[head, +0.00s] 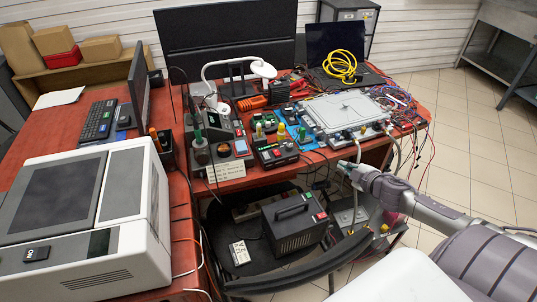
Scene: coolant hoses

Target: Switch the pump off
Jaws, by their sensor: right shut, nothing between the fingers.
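My right gripper (349,166) reaches in from the right, at the table's front edge, above and to the right of this box. It is shut and empty, apart from the box. Pale hoses (396,150) hang from the metal-lidded case (343,111) on the table, close to the gripper. My left gripper is not in view.
A bench crowded with instruments, cables and a lamp (263,69) lies behind. A large white machine (85,215) fills the left. A white card (239,252) lies beside the dark box. Loose wires hang at the table's right end; tiled floor at right is clear.

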